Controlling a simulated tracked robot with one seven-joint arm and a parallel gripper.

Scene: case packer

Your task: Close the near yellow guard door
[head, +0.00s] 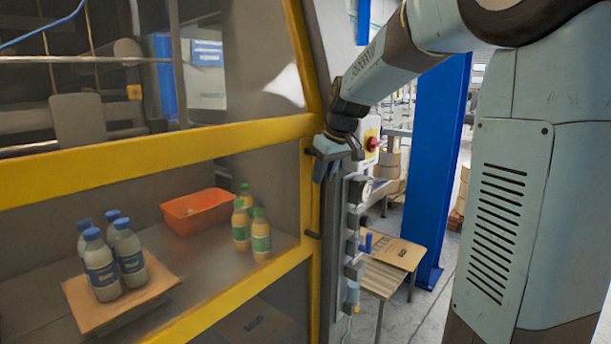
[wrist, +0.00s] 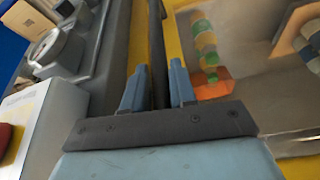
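The yellow guard door (head: 150,158) fills the left of the head view, with clear panels in a yellow frame. Its dark upright handle bar (head: 309,195) is on the door's right edge. My gripper (head: 326,172) is at the upper part of this bar. In the wrist view, the dark bar (wrist: 157,50) runs between the two blue-grey fingers of my gripper (wrist: 158,85). The fingers stand apart, one on each side of it. I cannot tell whether both touch it. How far the door stands from its closed position is not clear.
Behind the panel are an orange bin (head: 197,212), green-labelled bottles (head: 260,238) and blue-capped bottles (head: 100,268) on a cardboard sheet. A red stop button (head: 372,144) is right of my gripper. A blue post (head: 433,160) and a small table (head: 385,278) stand further right.

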